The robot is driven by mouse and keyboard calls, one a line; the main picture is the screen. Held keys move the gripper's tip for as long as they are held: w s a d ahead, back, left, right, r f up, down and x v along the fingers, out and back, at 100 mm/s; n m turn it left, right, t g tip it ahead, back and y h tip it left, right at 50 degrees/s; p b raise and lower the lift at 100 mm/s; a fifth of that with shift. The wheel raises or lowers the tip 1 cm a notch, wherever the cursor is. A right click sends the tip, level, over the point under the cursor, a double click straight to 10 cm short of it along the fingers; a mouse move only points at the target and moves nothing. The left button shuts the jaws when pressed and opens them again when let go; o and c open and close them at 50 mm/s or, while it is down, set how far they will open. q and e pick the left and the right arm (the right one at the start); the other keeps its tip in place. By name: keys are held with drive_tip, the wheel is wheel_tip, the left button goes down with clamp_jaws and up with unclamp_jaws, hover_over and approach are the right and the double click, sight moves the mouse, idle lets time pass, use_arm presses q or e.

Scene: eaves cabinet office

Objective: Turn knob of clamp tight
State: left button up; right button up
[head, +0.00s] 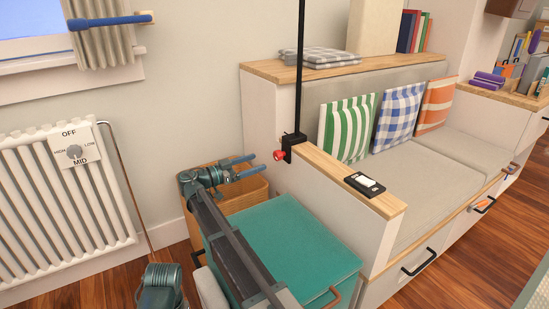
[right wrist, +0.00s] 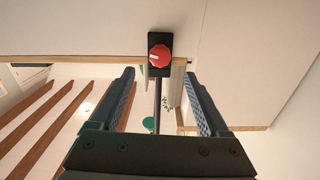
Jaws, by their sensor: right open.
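In the right wrist view, the red knob (right wrist: 159,56) with a pale mark shows on the black clamp body (right wrist: 159,39), ahead of and between the two spread fingers (right wrist: 160,72). My left gripper is not in view.
Striped and checked cushions (head: 347,127) lean on the bench. A white radiator (head: 60,210) stands at the left.

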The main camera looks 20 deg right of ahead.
sight(275, 156)
drive_tip(key=d, duration=0.5)
drive_tip(key=w+d, duration=0.1)
drive_tip(key=d, duration=0.2)
drive_tip(key=shift+w+d, duration=0.1)
drive_tip(key=shift+d, duration=0.25)
clamp_jaws()
